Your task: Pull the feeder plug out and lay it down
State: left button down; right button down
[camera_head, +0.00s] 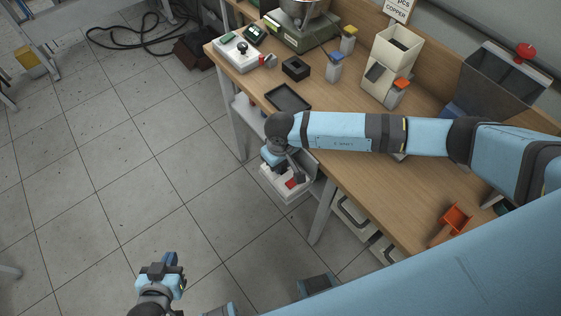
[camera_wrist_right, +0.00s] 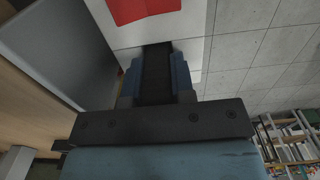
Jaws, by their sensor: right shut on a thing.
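My right arm reaches over the bench, and its right gripper (camera_head: 290,173) points down beside the bench edge, at a white box (camera_head: 284,195) with a red part (camera_head: 291,184). In the right wrist view the blue fingers are shut on a dark piece (camera_wrist_right: 156,72), apparently the feeder plug, in front of the white surface and red patch (camera_wrist_right: 142,9). The plug's far end is hidden, so I cannot tell whether it is seated. My left gripper (camera_head: 163,268) is low over the floor at the bottom left, apart from everything; its opening is unclear.
The wooden bench (camera_head: 345,170) carries a black tray (camera_head: 288,97), small containers, a scale (camera_head: 300,35) and an orange holder (camera_head: 455,218). A grey panel (camera_wrist_right: 57,45) stands close beside the right gripper. The tiled floor (camera_head: 130,150) to the left is largely clear.

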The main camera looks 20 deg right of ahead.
jog(key=shift+r+p, duration=0.75)
jog(key=shift+r, duration=1.4)
dwell(0.4)
jog(key=shift+r+p, duration=0.6)
jog(key=shift+r, duration=1.3)
